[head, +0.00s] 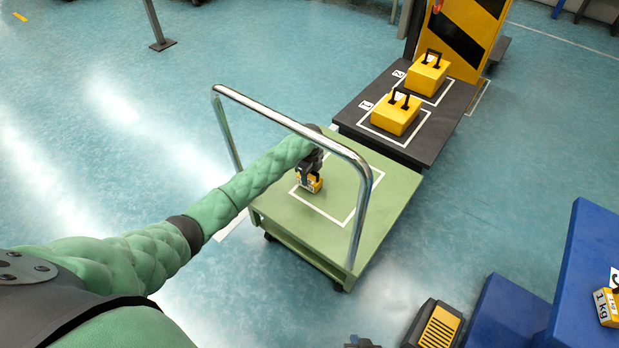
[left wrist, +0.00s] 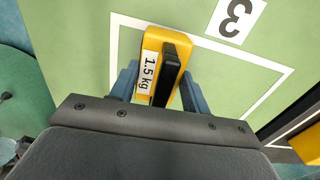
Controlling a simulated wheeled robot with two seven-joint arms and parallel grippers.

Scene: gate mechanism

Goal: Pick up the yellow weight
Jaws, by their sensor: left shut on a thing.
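A yellow weight (head: 311,183) with a black handle is at my left gripper (head: 309,172), over the green cart top. In the left wrist view the yellow weight (left wrist: 155,42) carries a "1.5 kg" label. My left gripper (left wrist: 160,85) has its blue-grey fingers on both sides of it and is shut on it. I cannot tell whether the weight touches the cart top. Two more yellow weights stand on a dark platform, on spot 1 (head: 396,114) and spot 2 (head: 427,73). A "1 kg" yellow weight (head: 606,307) is at the right edge. My right gripper is not in view.
A striped yellow-black gate post (head: 466,36) stands behind. Blue blocks (head: 580,262) are at the right. Floor left of the cart is clear.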

